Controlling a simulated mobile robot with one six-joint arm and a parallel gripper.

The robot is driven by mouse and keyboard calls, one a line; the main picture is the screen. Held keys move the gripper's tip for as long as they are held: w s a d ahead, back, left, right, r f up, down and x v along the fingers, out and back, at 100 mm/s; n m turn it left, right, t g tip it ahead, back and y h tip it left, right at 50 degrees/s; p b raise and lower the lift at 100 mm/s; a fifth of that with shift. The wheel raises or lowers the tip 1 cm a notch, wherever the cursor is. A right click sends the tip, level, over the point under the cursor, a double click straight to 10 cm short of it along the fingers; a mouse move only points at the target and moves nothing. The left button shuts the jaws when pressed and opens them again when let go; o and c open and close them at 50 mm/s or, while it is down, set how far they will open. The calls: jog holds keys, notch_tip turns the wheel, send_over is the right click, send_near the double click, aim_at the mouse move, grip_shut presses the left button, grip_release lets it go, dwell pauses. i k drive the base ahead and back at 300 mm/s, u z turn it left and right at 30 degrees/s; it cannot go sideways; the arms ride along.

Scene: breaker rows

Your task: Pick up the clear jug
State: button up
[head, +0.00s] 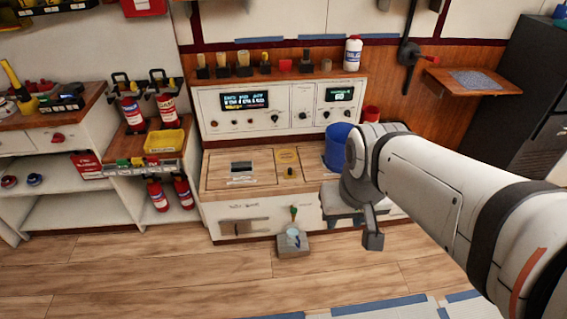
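A small clear, bluish vessel (293,238), which looks like the clear jug, is at a low grey block (294,249) on the floor in front of the wooden-topped cabinet. It is too small for me to make out its handle or exact shape. My gripper (372,240) hangs at the end of my arm, to the right of the vessel and apart from it. I see only its dark grey end from the side, and the gap between its fingers does not show. Nothing is visibly held.
A blue bucket (337,146) stands on the cabinet top (225,172), partly behind my arm. A white bottle (353,53) stands on the control panel's ledge. Fire extinguishers (158,194) and a yellow bin (165,141) fill the left shelves. The wooden floor (160,260) in front is mostly clear.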

aim_at(292, 233)
jog(key=i, duration=0.85)
jog(key=u, duration=0.05)
